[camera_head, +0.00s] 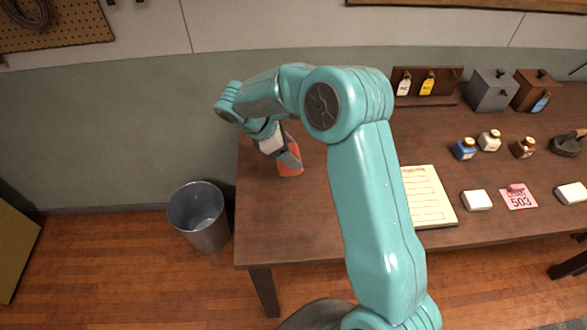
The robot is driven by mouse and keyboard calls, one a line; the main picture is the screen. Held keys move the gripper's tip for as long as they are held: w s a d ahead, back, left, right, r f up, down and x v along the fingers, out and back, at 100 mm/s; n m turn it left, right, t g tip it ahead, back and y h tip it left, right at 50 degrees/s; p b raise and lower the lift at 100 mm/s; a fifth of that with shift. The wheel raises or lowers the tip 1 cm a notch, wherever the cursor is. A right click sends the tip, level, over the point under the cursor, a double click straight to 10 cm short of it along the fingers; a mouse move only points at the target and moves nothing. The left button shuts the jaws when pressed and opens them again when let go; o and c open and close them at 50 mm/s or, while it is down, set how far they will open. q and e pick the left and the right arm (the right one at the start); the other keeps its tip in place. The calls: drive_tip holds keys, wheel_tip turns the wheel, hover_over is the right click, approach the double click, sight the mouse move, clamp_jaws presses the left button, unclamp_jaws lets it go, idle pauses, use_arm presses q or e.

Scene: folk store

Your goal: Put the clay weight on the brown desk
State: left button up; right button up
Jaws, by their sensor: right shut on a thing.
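An orange-red object, which looks like the clay weight (288,169), is at the left end of the brown desk (290,220). My right gripper (289,157) is at this object and shut on it, with its fingers pointing down. The fingers cover part of it. I cannot tell whether its underside touches the desk top. My right arm reaches across the desk from the bottom and hides part of the desk's middle. My left gripper is not in view.
A metal bin (200,217) stands on the floor left of the desk. A lined paper sheet (429,197), a pink 503 tag (517,197), small bottles (465,149) and boxes (490,91) occupy the desk's right part. The desk's front left is clear.

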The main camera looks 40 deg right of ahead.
sight(278, 162)
drive_tip(key=f, duration=0.3)
drive_tip(key=shift+s+d+f, duration=0.15)
drive_tip(key=shift+d, duration=0.05)
drive_tip(key=shift+a+f, duration=0.2)
drive_tip(key=shift+f, duration=0.35)
wheel_tip(278, 162, down, 4)
drive_tip(key=shift+d+r+p, duration=0.1)
drive_tip(key=shift+d+p, duration=0.05)
drive_tip(key=shift+p, duration=0.4)
drive_tip(key=shift+c, duration=0.6)
drive_tip(key=o, duration=1.2)
drive_tip(key=shift+c, duration=0.2)
drive_tip(key=shift+o, duration=1.4)
drive_tip(key=shift+f, duration=0.2)
drive_tip(key=shift+r, duration=0.1)
drive_tip(key=shift+a+r, duration=0.25)
drive_tip(key=b+v, duration=0.2)
drive_tip(key=v, duration=0.8)
drive_tip(key=shift+v, duration=0.8)
